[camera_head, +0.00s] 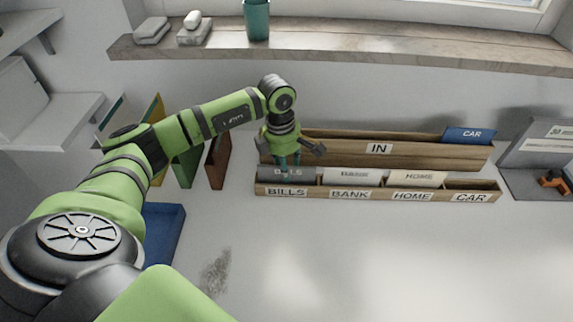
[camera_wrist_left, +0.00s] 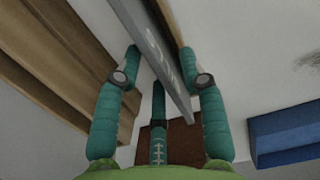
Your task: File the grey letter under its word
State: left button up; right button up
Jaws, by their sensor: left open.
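The grey letter (camera_head: 300,175), marked BILLS, stands in the BILLS slot of the front wooden rack (camera_head: 380,204). My left gripper (camera_head: 285,162) is open right above this slot and hides part of the letter. In the left wrist view the grey letter (camera_wrist_left: 165,62) runs between the spread teal fingers of the gripper (camera_wrist_left: 158,62); I cannot tell whether any finger touches it. The front slots are labelled BILLS, BANK, HOME and CAR. My right gripper is not in view.
The IN rack (camera_head: 410,154) stands behind, with a blue CAR letter (camera_head: 468,135) at its right end. Pale letters stand in BANK (camera_head: 354,176) and HOME (camera_head: 418,178); the CAR slot looks empty. A blue tray (camera_head: 163,232) and upright folders (camera_head: 218,160) are left. The front desk is clear.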

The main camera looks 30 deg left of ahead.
pick_arm(q)
notch_tip(320, 180, up, 12)
jog(key=a, duration=0.1)
jog(key=shift+s, duration=0.25)
jog(key=shift+f, duration=0.15)
dwell(0.5)
